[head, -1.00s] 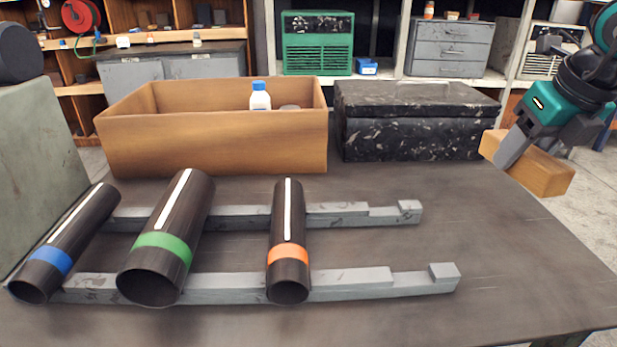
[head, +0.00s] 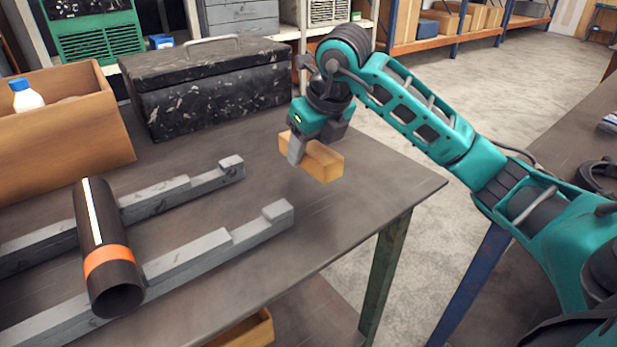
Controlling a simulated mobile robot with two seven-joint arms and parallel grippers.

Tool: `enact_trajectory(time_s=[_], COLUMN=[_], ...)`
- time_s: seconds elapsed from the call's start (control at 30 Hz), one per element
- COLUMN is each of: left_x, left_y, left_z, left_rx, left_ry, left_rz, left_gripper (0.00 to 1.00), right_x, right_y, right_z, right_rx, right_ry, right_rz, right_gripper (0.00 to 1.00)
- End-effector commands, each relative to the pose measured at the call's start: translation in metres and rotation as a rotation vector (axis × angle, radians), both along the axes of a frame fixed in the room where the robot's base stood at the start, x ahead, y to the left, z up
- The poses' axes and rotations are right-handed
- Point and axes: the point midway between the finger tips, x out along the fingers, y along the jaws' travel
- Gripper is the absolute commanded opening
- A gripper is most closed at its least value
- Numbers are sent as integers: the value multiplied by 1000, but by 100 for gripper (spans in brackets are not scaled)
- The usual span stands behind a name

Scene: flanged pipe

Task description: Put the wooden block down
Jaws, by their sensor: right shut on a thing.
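The wooden block (head: 326,163) is a light brown rectangular piece in the head view, near the right part of the table. My right gripper (head: 297,150) is shut on it from above, with one grey finger across its near side. The block shows over the table (head: 345,205); I cannot tell whether its underside touches the top. My left gripper is out of view.
A black pipe with an orange band (head: 98,240) lies across two grey notched rails (head: 215,245) at left. A black speckled toolbox (head: 215,90) and a wooden box (head: 70,125) with a bottle (head: 26,97) stand behind. Table surface around the block is clear.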

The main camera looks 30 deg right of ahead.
Motion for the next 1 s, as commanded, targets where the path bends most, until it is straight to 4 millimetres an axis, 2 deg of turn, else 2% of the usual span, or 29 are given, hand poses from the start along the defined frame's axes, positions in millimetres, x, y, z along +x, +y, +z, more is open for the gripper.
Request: enact_trajectory(time_s=[0.03,0.27,0.5,0.83,0.87,1.0], left_x=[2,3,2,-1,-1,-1], left_y=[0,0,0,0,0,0], left_z=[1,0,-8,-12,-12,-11], left_rx=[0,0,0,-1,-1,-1], left_ry=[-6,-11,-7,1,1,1], left_rz=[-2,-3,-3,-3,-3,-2], left_gripper=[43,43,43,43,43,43], right_x=[0,0,0,0,0,0], right_y=[0,0,0,0,0,0], right_z=[-8,-23,-57,-60,-59,-59], right_rx=[1,1,2,0,0,1], right_ry=[1,0,0,-2,-1,-1], right_rz=[0,-1,1,0,0,0], right_gripper=[18,18,18,18,54,67])
